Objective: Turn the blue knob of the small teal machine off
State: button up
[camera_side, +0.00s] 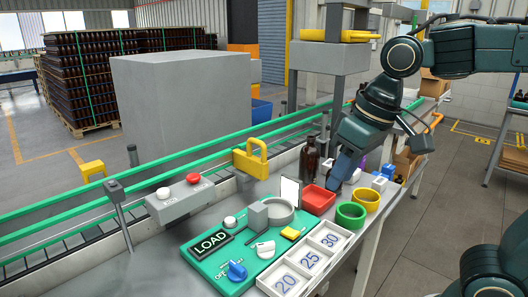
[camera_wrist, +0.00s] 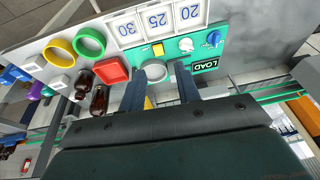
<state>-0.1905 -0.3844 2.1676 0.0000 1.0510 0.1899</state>
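The small teal machine (camera_side: 218,287) lies flat at the front of the bench, with a black LOAD sign (camera_side: 210,243) on it. Its blue knob (camera_side: 237,271) sits near the front left edge. The knob also shows in the wrist view (camera_wrist: 214,39) at the upper right. A white knob (camera_side: 265,249) stands to its right. My gripper (camera_side: 341,172) is above the red tray, well right of and behind the blue knob. In the wrist view my gripper (camera_wrist: 160,84) has its two fingers apart, with nothing held between them.
A red tray (camera_side: 318,200), green ring (camera_side: 350,215) and yellow bowl (camera_side: 367,200) stand right of the machine. Brown bottles (camera_side: 309,160) stand behind the tray. White number tiles (camera_side: 307,258) line the front. A round grey cup (camera_side: 279,212) rises from the machine.

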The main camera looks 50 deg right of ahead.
jog(key=w+a+g, duration=0.2)
jog(key=w+a, duration=0.5)
jog(key=a, duration=0.1)
jog(key=g, duration=0.2)
send_over(237, 265)
notch_tip(237, 265, down, 3)
jog(key=shift+a+r+h, duration=0.1)
jog(key=shift+r+h, duration=0.05)
jog(key=shift+h, duration=0.15)
jog(key=shift+f, duration=6.9)
grip_shut()
